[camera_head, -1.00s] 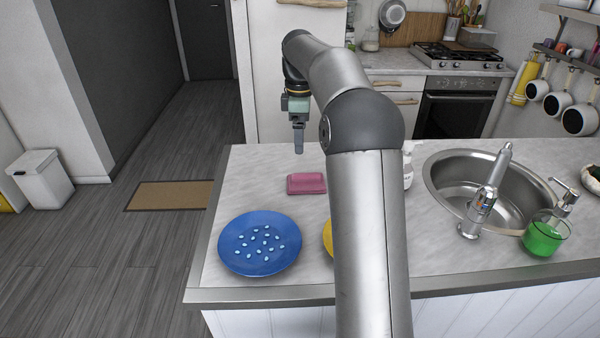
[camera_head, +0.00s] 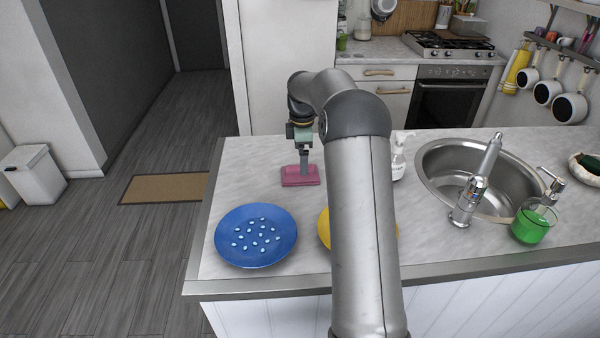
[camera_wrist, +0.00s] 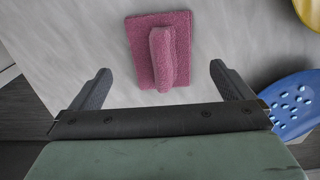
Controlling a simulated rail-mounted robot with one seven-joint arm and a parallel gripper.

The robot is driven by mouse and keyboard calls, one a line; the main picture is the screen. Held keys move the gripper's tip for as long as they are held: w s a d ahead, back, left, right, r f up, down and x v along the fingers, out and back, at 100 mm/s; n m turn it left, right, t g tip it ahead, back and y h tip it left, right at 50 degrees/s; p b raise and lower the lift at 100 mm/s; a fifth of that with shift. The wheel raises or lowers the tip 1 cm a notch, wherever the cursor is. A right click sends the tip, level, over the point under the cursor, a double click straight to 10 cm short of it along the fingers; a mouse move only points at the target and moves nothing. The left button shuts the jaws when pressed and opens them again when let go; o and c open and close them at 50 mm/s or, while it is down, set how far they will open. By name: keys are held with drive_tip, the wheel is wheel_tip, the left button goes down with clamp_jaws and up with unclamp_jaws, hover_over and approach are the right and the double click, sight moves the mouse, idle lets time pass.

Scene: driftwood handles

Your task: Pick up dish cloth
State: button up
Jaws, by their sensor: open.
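The dish cloth, pink and folded with a raised ridge along its middle, lies on the countertop in the head view (camera_head: 298,177). It also shows in the wrist view (camera_wrist: 146,62), ahead of the fingertips. My gripper (camera_head: 304,172) points down over the cloth in the head view. In the wrist view my gripper (camera_wrist: 161,80) is open, with its two fingers apart and nothing between them. The ridge of the cloth lines up roughly with the gap between the fingers. I cannot tell whether a finger touches the cloth.
A blue plate (camera_head: 230,255) with a printed pattern of pale spots or small pieces stands nearer the front edge. A yellow plate (camera_head: 323,228) is partly behind my arm.

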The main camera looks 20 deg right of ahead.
wheel_tip(320, 180, down, 5)
drive_tip(key=shift+s+f+p, duration=0.1)
drive_tip(key=shift+p, duration=0.7)
drive_tip(key=c, duration=1)
drive_tip(key=shift+r, duration=0.2)
drive_tip(key=shift+r, duration=0.65)
drive_tip(key=s+a+r+b, duration=0.2)
drive_tip(key=a+r, duration=0.3)
drive_tip(key=a, duration=0.1)
drive_tip(key=s+a+r+b, duration=0.3)
drive_tip(key=a+r, duration=0.3)
drive_tip(key=a, duration=0.1)
drive_tip(key=shift+s+r, duration=0.25)
drive_tip(key=shift+s, duration=0.05)
